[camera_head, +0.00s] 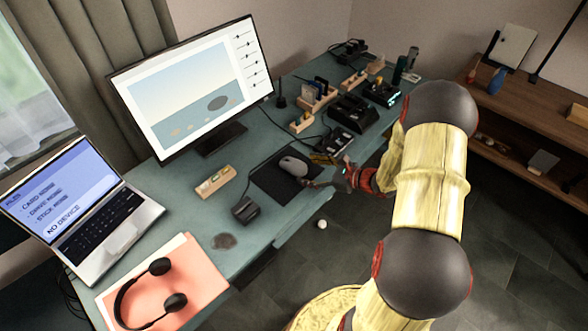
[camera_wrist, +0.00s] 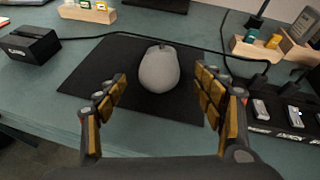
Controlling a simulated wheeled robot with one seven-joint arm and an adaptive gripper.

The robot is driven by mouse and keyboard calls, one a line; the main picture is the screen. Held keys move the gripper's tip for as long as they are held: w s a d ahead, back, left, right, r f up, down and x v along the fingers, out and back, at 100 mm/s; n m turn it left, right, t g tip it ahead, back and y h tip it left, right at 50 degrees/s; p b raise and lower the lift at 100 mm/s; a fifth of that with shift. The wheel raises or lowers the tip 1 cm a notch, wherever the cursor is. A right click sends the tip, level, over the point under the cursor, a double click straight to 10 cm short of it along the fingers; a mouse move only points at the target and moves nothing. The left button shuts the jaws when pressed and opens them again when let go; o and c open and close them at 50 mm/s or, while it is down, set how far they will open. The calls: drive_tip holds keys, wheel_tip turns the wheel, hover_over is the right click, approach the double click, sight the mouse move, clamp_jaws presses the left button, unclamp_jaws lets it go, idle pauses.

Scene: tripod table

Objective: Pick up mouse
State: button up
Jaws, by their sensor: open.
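The grey mouse (camera_head: 293,166) lies on a black mouse pad (camera_head: 270,186) on the teal desk. In the wrist view the mouse (camera_wrist: 159,70) sits on the pad (camera_wrist: 85,80) just beyond the fingertips, near the middle between them. My gripper (camera_wrist: 163,82) is open and empty, with one finger to each side of the mouse's line. In the head view my gripper (camera_head: 328,172) reaches in from the right, close to the mouse and pad. Whether a finger touches the pad cannot be told.
A black box (camera_head: 246,209) and a wooden holder (camera_head: 215,181) stand left of the pad. A monitor (camera_head: 190,90) is behind. Black docks (camera_head: 352,113) and wooden blocks crowd the right side. A cable runs behind the mouse. A laptop (camera_head: 85,210) and headphones (camera_head: 150,295) are at left.

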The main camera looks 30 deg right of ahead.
sight(304, 169)
drive_tip(key=shift+b+x, duration=0.4)
drive_tip(key=shift+x, duration=1.15)
drive_tip(key=shift+s, duration=0.1)
drive_tip(key=shift+c, duration=1.4)
drive_tip(key=c, duration=1)
